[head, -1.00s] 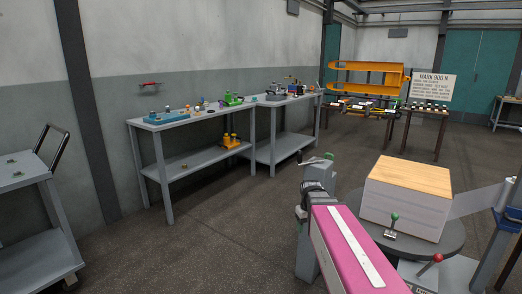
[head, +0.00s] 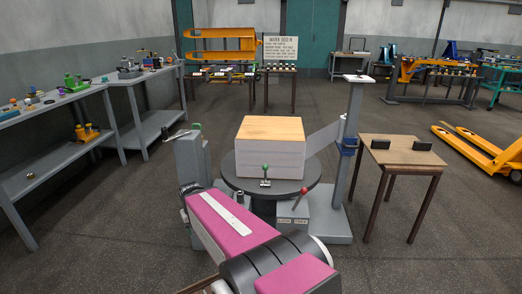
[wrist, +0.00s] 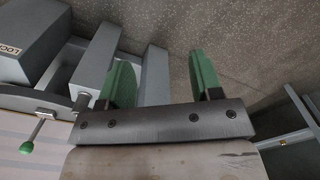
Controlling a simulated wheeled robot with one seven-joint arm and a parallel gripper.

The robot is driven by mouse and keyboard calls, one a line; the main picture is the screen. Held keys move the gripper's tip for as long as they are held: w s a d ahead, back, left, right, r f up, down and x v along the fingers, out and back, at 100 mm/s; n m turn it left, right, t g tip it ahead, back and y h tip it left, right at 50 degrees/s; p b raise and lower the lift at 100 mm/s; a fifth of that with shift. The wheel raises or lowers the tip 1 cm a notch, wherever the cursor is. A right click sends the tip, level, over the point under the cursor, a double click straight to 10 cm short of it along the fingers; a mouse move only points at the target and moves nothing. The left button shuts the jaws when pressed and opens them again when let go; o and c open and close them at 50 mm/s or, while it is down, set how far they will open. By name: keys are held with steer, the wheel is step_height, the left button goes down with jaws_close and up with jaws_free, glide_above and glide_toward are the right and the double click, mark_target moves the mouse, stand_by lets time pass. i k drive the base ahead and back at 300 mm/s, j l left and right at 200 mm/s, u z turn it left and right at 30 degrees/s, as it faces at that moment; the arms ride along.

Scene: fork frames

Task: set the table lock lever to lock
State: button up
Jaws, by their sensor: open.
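A red-knobbed lever (head: 300,196) stands tilted on a small grey box with label plates (head: 292,219), in front of the round turntable. In the wrist view a grey box (wrist: 28,40) at the upper left carries a partly cut-off label reading "LOC"; the red knob is not visible there. A green-knobbed lever (head: 265,174) stands at the turntable's front edge and also shows in the wrist view (wrist: 34,137). My gripper (wrist: 158,78) is open, its two green fingers apart with nothing gripped. I cannot make it out clearly in the head view.
A pale box with a wooden top (head: 271,146) sits on the dark turntable (head: 235,181). A grey post (head: 355,150) rises behind right, beside a small wooden table (head: 402,155). Workbenches stand left. Open floor lies between them, and a yellow pallet truck (head: 480,150) is far right.

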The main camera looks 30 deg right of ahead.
mark_target(304, 190)
steer(key=z, duration=1.65)
